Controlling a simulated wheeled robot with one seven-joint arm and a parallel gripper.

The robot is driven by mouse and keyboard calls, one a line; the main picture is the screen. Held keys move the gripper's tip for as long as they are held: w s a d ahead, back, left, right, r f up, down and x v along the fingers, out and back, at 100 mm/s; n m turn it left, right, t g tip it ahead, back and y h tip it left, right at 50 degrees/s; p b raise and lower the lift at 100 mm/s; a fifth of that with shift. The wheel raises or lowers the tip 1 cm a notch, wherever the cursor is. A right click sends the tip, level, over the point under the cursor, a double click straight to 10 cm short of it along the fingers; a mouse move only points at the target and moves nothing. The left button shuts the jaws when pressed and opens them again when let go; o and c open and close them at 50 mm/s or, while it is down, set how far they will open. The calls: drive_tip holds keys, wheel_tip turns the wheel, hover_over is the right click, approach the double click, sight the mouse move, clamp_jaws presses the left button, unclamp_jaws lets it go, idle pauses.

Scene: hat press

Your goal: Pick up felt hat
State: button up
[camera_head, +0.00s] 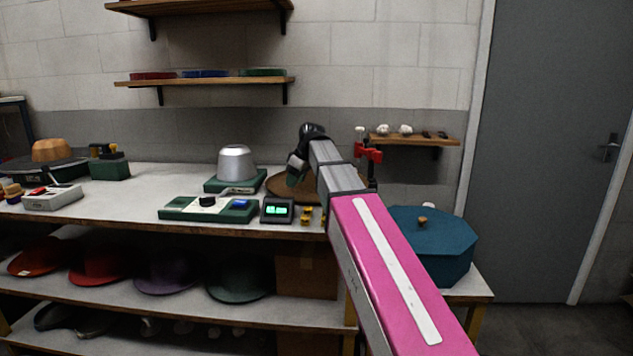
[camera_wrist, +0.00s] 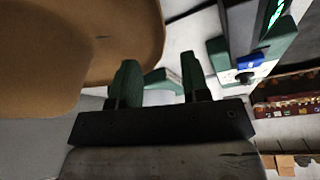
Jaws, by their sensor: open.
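A brown felt hat (camera_head: 281,192) lies on the workbench, partly hidden behind my arm. In the wrist view the hat (camera_wrist: 60,50) fills the upper left, with its wide brim edge curving beside the fingers. My gripper (camera_head: 294,176) is above the hat in the head view. In the wrist view its two green fingers (camera_wrist: 158,82) are spread apart with nothing held between them. The brim appears beyond and left of the fingers; I cannot tell whether the left finger touches it.
A teal octagonal box (camera_head: 432,243) is at the right. Several hats (camera_head: 238,280) lie on the shelf below the workbench (camera_head: 150,185).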

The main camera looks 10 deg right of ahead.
drive_tip(key=shift+x, duration=3.15)
drive_tip(key=shift+s+a, duration=0.1)
drive_tip(key=shift+a, duration=0.05)
clamp_jaws()
